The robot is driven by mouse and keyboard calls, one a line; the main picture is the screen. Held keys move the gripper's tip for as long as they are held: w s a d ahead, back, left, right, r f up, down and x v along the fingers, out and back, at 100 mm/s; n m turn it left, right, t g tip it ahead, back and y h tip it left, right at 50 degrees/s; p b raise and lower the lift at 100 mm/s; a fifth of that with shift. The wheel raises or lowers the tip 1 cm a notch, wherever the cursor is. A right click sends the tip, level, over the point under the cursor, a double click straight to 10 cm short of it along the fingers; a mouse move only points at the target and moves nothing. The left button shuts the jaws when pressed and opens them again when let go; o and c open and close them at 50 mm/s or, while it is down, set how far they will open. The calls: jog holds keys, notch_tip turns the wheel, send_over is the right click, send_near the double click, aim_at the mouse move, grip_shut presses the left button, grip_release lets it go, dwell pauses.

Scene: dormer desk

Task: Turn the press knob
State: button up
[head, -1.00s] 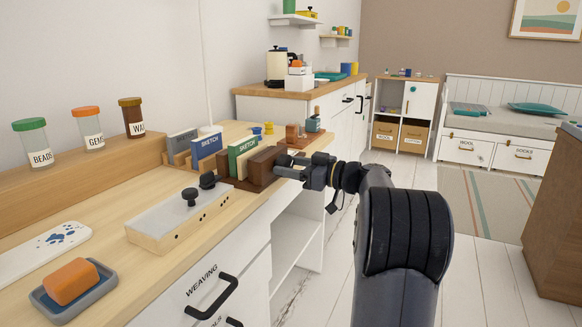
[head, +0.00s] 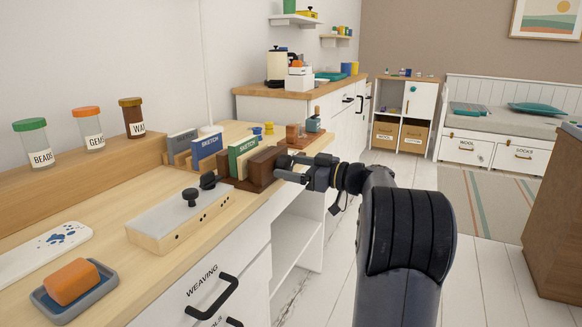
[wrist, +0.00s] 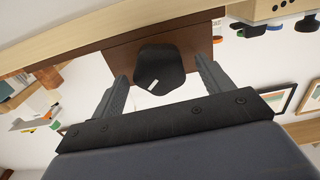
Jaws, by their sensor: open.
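The press knob (wrist: 160,70) is a black lobed knob with a short white mark, seen in the wrist view on the face of a brown wooden press (wrist: 120,50). In the head view the brown press (head: 266,164) stands at the desk's front edge, and its knob is hidden by my gripper. My gripper (head: 282,174) is at the press's right side. In the wrist view my gripper (wrist: 163,72) is open, with one finger on each side of the knob. A gap shows on both sides, so the fingers look apart from it.
A white-topped box (head: 165,215) with black knobs stands left of the press. Sketch books (head: 208,150) stand behind it. An orange block (head: 71,282) lies in a grey dish at the near left.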

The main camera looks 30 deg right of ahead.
jog(key=p+v, duration=0.2)
jog(key=v, duration=0.8)
jog(key=b+x, duration=0.2)
jog(key=x, duration=0.8)
jog(key=shift+w+a, duration=0.3)
jog(key=shift+d, duration=0.1)
